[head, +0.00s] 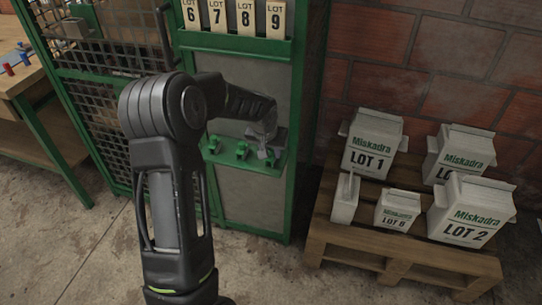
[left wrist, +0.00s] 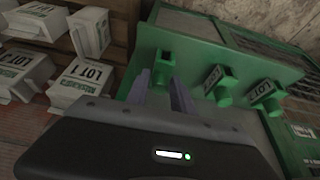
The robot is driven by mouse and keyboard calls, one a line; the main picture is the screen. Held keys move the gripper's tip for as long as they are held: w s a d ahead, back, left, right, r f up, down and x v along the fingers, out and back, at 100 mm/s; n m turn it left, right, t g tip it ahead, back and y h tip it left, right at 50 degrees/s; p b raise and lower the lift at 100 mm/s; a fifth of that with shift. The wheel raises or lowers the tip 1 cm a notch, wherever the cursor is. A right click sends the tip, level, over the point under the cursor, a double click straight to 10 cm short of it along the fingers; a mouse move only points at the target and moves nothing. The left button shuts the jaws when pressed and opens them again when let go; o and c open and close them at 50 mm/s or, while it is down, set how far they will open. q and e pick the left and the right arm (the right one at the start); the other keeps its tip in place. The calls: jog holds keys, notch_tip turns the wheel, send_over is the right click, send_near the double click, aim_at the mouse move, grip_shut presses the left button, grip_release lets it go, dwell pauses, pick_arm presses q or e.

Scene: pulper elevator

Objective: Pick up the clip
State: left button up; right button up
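Green clips sit in a row on a green shelf (head: 270,170) on the front of the green cabinet. In the head view a left clip (head: 214,144) and a middle clip (head: 241,150) show; my gripper hides the right end. In the left wrist view a clip (left wrist: 164,62) lies just beyond my fingers, with two more labelled clips (left wrist: 219,85) (left wrist: 266,92) to its right. My left gripper (head: 264,151) is at the shelf's right end, its fingers apart either side of that nearest clip; contact cannot be told. My right gripper is out of view.
Numbered LOT tags (head: 232,17) hang in a slot above the shelf. White Miskadra bags (head: 373,143) stand on a wooden pallet (head: 345,243) to the right. A wire mesh cage (head: 100,100) and a wooden table (head: 20,75) are on the left. The front floor is clear.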

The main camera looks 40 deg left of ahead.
aim_at(272, 149)
pick_arm(q)
grip_shut()
dwell(0.3)
notch_tip(272, 149, up, 10)
jog(key=shift+p, duration=0.5)
jog(key=shift+d, duration=0.1)
dwell(0.4)
jog(key=s+d+r+m, duration=0.1)
jog(key=d+r+m, duration=0.1)
jog(key=d, duration=0.9)
jog(key=s+d+r+m+h, duration=0.1)
jog(key=d+r, duration=0.2)
jog(key=d, duration=0.9)
jog(key=shift+d+m, duration=0.15)
jog(key=shift+m, duration=0.25)
